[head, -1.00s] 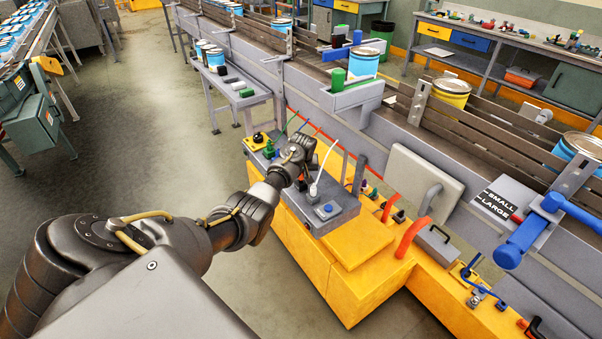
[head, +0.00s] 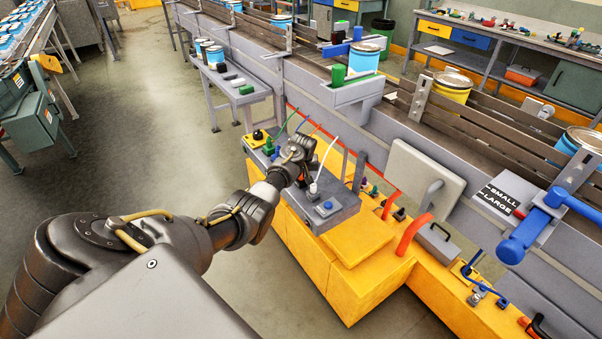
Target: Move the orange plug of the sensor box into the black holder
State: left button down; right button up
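The sensor box (head: 342,211) is a grey console on a yellow base, in the middle of the head view. A green plug (head: 268,148) stands at its far left part, and a white plug (head: 313,188) with a thin white cable stands in its nearer part. My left gripper (head: 302,172) points down over the middle of the box, close to the white plug. Its fingers are dark and small, and I cannot tell whether they are open or shut. I cannot make out the orange plug; the gripper and wrist hide part of the box top. I cannot clearly identify the black holder. My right gripper is out of view.
Open floor (head: 190,130) lies left.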

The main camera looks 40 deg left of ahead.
pick_arm(q)
jog(key=shift+f, duration=0.1)
jog(key=c, duration=1.2)
grip_release()
jog(key=v, duration=1)
jog(key=shift+s+d+r+b, duration=0.1)
jog(key=shift+s+r+b, duration=0.1)
jog(key=shift+r+b, duration=0.15)
